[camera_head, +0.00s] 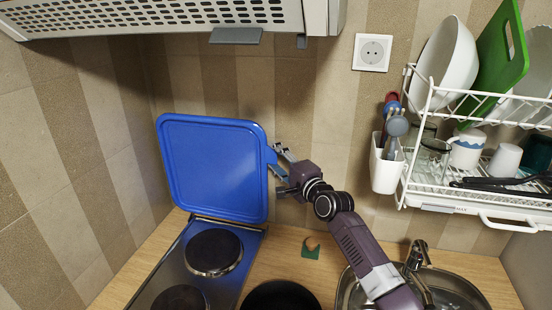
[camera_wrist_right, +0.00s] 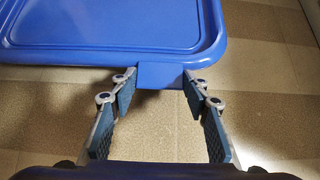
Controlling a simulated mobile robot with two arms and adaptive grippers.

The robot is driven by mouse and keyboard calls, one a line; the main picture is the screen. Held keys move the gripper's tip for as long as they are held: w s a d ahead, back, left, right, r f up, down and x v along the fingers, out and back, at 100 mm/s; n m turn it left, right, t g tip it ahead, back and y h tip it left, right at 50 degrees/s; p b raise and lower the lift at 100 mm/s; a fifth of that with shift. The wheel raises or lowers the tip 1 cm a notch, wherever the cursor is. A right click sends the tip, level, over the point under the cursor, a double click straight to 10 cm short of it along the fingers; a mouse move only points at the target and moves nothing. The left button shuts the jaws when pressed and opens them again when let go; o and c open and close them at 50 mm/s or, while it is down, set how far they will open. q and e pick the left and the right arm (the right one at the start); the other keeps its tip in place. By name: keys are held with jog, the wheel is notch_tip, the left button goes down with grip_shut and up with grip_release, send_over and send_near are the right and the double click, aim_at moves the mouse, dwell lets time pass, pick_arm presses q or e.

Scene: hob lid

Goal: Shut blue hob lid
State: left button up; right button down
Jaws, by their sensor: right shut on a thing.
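The blue hob lid (camera_head: 212,165) stands raised, nearly upright against the tiled wall, at the back of the dark hob (camera_head: 190,262). Its right edge has a small blue tab, which also shows in the right wrist view (camera_wrist_right: 160,74). The lid's flat panel fills the top left of the right wrist view (camera_wrist_right: 110,25). My left gripper is not in view.
A range hood (camera_head: 160,15) hangs above the lid. A white dish rack (camera_head: 460,205) with dishes is at the right, above a sink (camera_head: 455,290). A black pan (camera_head: 280,296) stands right of the hob. Two hob plates (camera_head: 213,252) show bare.

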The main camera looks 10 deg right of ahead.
jog(key=s+a+f+n+t+y+b, duration=0.1)
jog(key=s+a+f+n+y+b, duration=0.1)
jog(key=s+b, duration=0.3)
jog(key=s+a+f+n+t+y+b, duration=0.2)
jog(key=s+a+n+b, duration=0.2)
jog(key=s, duration=0.8)
jog(key=shift+a+f+n+t+b, duration=0.3)
jog(key=shift+a+b, duration=0.3)
jog(key=shift+b, duration=0.2)
jog(key=shift+r, duration=0.1)
jog(key=c, duration=1.1)
grip_release()
jog(key=v, duration=1.2)
jog(key=shift+d, duration=0.1)
